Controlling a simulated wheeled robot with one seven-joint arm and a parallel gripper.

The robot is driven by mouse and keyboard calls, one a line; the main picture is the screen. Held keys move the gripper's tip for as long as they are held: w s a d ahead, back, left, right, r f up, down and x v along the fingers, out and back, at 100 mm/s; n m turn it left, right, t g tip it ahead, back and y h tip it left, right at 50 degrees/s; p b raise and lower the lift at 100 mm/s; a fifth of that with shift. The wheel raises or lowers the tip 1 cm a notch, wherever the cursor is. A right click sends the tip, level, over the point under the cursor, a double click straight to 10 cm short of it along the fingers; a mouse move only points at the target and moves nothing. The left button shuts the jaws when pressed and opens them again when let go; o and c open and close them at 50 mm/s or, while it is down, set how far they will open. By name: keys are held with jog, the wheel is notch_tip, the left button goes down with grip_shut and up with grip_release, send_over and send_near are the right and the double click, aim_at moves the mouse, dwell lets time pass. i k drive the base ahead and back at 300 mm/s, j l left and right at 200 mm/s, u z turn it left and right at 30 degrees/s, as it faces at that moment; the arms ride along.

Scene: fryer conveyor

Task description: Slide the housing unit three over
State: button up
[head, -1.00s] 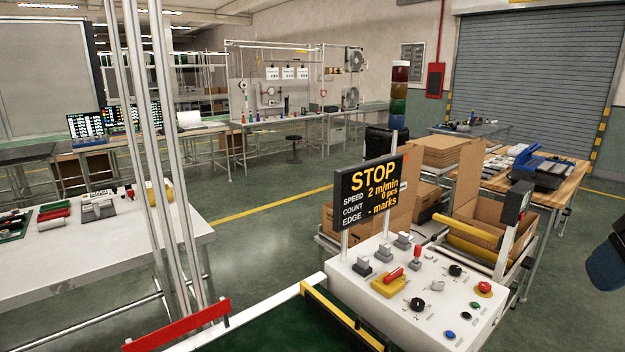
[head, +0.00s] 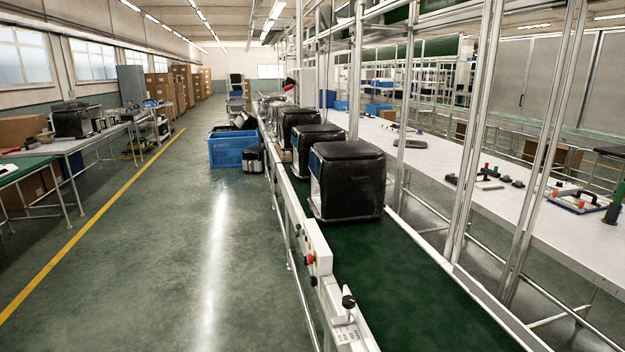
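Several black box-shaped housing units stand in a line on the green conveyor belt (head: 420,295) in the head view. The nearest housing unit (head: 350,182) is the largest in view, with a pale left face and base. A second housing unit (head: 318,148) stands close behind it, and a third housing unit (head: 297,122) behind that. Farther units are small and partly hidden. I cannot tell which one is unit three. The belt in front of the nearest unit is bare. My gripper is not in view.
A control box with coloured buttons (head: 314,250) sits on the conveyor's left rail. Blue crates (head: 232,150) stand on the floor left of the line. A long white bench (head: 490,200) runs along the right behind metal posts. The left aisle floor is clear.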

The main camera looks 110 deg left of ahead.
aim_at(348, 180)
jog(key=l+u, duration=0.15)
jog(key=u, duration=1.65)
jog(key=i+j+u, duration=0.1)
jog(key=u, duration=1.3)
jog(key=j+u, duration=0.25)
jog(key=u, duration=0.3)
jog(key=i+j, duration=0.3)
jog(key=i+j+z, duration=0.1)
jog(key=i+j, duration=0.2)
jog(key=j, duration=0.2)
jog(key=i+j+z, duration=0.1)
jog(key=i+j, duration=0.15)
jog(key=j, duration=0.15)
jog(key=i+j+u, duration=0.25)
jog(key=i, duration=0.6)
jog(key=i+u, duration=0.25)
jog(key=i, duration=0.6)
jog(key=i+j, duration=0.1)
jog(key=i, duration=1.7)
jog(key=i+z, duration=0.3)
jog(key=i, duration=0.4)
jog(key=i+j+z, duration=0.3)
jog(key=i, duration=0.35)
jog(key=i+l, duration=0.05)
jog(key=l, duration=0.05)
